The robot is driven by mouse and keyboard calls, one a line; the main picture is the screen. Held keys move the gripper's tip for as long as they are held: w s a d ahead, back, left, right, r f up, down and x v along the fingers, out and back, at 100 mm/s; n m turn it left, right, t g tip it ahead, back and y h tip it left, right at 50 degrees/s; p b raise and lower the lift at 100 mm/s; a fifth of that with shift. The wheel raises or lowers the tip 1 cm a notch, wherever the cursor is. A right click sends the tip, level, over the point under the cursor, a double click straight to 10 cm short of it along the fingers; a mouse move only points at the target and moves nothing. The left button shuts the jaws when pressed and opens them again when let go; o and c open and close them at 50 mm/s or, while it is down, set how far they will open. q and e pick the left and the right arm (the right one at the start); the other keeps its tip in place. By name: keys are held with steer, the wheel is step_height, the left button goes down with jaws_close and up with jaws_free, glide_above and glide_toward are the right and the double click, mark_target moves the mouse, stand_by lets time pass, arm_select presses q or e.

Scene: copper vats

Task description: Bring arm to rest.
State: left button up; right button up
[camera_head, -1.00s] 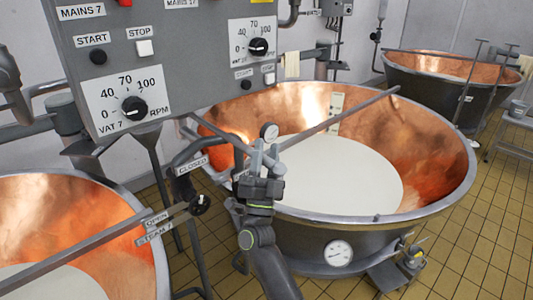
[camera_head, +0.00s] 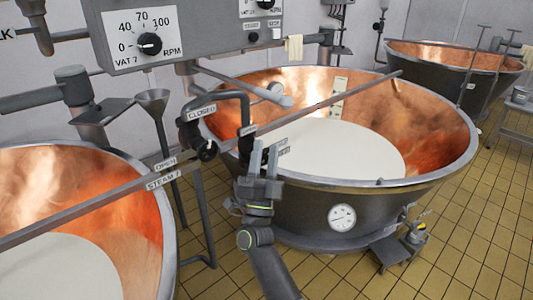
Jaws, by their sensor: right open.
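My right gripper (camera_head: 264,157) stands in the middle of the camera_head view, its two grey fingers pointing up and apart, with nothing between them. Its arm (camera_head: 268,262) comes up from the bottom edge. The gripper shows in front of the near-left rim of the middle copper vat (camera_head: 440,135), and a long bar passes close above its fingertips in the picture. I cannot tell how far apart they are. My left gripper does not show.
A steam valve (camera_head: 207,150) with OPEN and CLOSED labels is left of the gripper. A grey control panel (camera_head: 210,40) hangs above. Another copper vat (camera_head: 120,215) is at left, one (camera_head: 455,75) at back right. Tiled floor (camera_head: 470,245) is clear at lower right.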

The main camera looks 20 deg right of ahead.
steer(key=shift+v, duration=0.8)
steer(key=shift+w+d, duration=0.1)
steer(key=shift+f, duration=0.1)
